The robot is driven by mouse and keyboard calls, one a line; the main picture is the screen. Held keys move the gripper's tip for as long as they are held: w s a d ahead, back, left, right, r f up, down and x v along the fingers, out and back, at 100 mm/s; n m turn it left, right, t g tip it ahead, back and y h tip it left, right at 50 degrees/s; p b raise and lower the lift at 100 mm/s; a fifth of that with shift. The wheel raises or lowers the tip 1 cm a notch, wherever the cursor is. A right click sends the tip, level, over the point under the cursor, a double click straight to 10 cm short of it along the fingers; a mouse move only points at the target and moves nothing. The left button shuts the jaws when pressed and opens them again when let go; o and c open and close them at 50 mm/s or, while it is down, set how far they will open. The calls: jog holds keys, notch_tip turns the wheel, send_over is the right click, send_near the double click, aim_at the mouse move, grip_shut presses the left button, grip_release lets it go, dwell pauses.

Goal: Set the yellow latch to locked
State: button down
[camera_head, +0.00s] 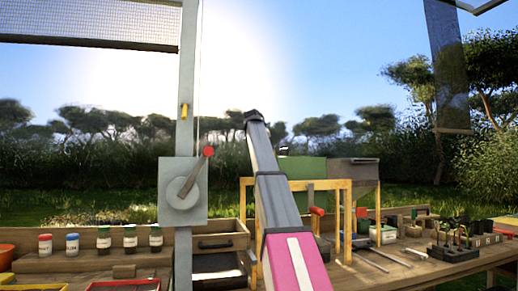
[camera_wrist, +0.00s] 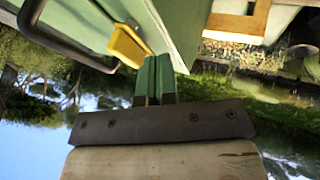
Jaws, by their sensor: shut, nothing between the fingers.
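A yellow latch-like piece (camera_wrist: 128,46) sits on the edge of a green box (camera_wrist: 178,25) in the wrist view. Its locked or unlocked setting cannot be told. My gripper (camera_wrist: 155,62) shows as two green fingers shut together with nothing between them. The fingertips are just beside the yellow piece; whether they touch it cannot be told. In the head view my arm reaches up toward the green box (camera_head: 303,168), and its far end hides my fingers. The yellow piece on the box does not show there.
A dark bar handle (camera_wrist: 62,48) lies left of the yellow piece. In the head view a grey post carries a red-knobbed lever (camera_head: 195,180) and a small yellow piece (camera_head: 184,110). Jars (camera_head: 130,240), a wooden drawer box (camera_head: 222,238) and seedling pots (camera_head: 455,250) crowd the bench.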

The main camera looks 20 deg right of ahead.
jog(key=shift+d, duration=0.45)
